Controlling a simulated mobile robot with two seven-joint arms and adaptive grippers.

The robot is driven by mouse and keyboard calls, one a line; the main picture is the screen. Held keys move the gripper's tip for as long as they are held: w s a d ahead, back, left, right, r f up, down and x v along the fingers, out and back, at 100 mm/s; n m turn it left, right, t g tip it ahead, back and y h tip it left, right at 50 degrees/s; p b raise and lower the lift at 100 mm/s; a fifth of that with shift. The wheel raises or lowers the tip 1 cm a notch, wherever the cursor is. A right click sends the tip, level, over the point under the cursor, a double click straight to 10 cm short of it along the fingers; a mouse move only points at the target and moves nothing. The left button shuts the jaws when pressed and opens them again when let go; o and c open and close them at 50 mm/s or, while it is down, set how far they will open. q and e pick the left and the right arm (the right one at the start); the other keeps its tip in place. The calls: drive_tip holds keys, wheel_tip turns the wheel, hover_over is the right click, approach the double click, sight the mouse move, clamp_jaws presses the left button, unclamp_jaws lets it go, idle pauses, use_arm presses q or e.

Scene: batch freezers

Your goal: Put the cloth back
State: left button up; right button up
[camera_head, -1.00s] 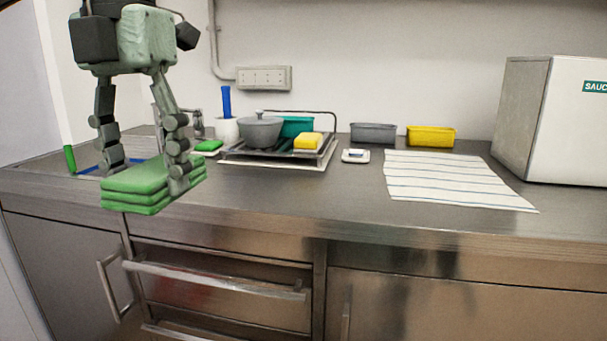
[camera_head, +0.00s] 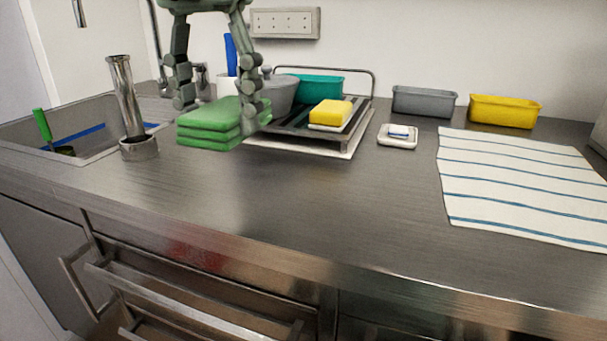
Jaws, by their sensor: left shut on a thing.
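The green folded cloth (camera_head: 208,128), a stack of flat layers, is between the fingers of my left gripper (camera_head: 219,108). The gripper is shut on it from its left and right sides and holds it level. The cloth is at the left end of the dish rack (camera_head: 352,132), over the steel counter. I cannot tell whether its underside touches the counter. The cloth hides what lies behind it. A striped white towel (camera_head: 520,185) lies flat on the counter at the right. My right gripper is not in view.
A steel cylinder in a round base (camera_head: 138,146) stands left of the cloth, beside the sink (camera_head: 95,155). The rack holds a yellow sponge (camera_head: 331,112), a grey pot (camera_head: 280,93) and a teal tub (camera_head: 322,86). A small white dish (camera_head: 397,139) sits right. The front counter is clear.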

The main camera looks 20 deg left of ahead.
use_arm(q)
drive_tip(key=b, duration=0.1)
hover_over(298, 195)
wheel_tip(298, 195, down, 6)
drive_tip(key=shift+r, duration=0.2)
wheel_tip(298, 195, down, 4)
drive_tip(key=shift+f+b, duration=0.1)
drive_tip(key=shift+b, duration=0.45)
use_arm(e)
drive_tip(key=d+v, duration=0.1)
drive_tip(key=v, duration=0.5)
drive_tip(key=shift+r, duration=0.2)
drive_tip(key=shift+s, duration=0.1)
use_arm(q)
drive_tip(key=o, duration=1.1)
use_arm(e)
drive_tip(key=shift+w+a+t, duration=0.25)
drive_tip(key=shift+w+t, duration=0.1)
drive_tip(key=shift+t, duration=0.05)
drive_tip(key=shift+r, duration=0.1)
